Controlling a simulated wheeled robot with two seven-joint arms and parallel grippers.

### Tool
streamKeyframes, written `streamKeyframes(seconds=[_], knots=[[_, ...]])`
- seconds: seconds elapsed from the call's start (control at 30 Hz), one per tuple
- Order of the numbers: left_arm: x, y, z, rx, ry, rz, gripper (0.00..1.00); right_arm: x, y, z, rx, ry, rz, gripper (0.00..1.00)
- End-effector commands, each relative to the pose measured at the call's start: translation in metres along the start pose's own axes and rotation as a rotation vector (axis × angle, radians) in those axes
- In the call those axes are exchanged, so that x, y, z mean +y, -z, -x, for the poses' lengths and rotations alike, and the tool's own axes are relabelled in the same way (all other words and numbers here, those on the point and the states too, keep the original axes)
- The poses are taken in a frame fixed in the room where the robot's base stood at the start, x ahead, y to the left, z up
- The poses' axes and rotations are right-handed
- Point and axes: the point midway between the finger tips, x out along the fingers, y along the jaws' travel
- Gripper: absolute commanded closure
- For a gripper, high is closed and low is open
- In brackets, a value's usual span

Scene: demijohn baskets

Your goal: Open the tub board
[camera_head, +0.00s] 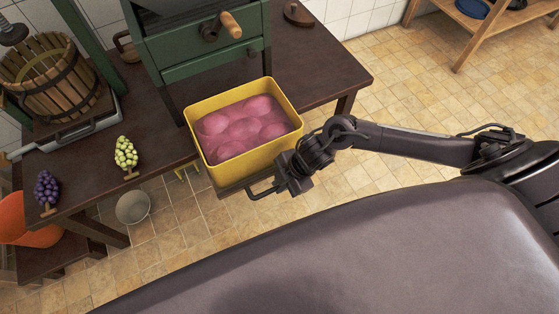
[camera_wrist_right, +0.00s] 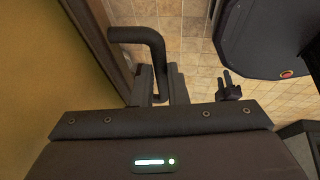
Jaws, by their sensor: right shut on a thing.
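The tub board (camera_head: 232,189) is a dark board at the table's front edge, mostly hidden under a yellow tub (camera_head: 248,158) of pink liquid with rounded lumps. A black bar handle (camera_head: 262,193) sticks out from the board's front. My right gripper (camera_head: 281,180) is at the right part of this handle. In the right wrist view the black handle (camera_wrist_right: 148,33) bends down between the fingers of my right gripper (camera_wrist_right: 159,86), which is shut on it. My left gripper does not show.
The dark table (camera_head: 325,72) carries a green machine (camera_head: 200,40) behind the tub and a wooden slatted press basket (camera_head: 50,75). Green grapes (camera_head: 126,153) and purple grapes (camera_head: 46,188) lie at left. A grey bucket (camera_head: 132,207) stands on the floor.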

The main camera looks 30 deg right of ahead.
Motion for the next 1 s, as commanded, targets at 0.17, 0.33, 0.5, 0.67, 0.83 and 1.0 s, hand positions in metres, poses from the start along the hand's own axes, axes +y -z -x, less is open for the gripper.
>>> streamKeyframes(seconds=[0.17,0.33,0.5,0.67,0.83,1.0], knots=[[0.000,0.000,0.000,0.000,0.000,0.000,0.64,0.000,0.001,0.000,0.002,0.000,0.000,0.83],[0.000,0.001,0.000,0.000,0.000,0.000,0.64,0.000,0.001,0.000,0.001,0.000,0.000,0.65],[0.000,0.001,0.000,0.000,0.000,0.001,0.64,0.000,0.000,0.000,0.001,0.000,0.000,0.65],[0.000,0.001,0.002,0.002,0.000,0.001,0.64,0.001,0.000,0.007,-0.001,-0.002,0.000,0.65],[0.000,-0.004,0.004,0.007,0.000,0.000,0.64,0.001,0.000,0.034,-0.002,-0.002,0.001,0.65],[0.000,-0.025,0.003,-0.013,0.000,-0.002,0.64,0.000,0.000,0.062,-0.002,-0.001,0.002,0.65]])
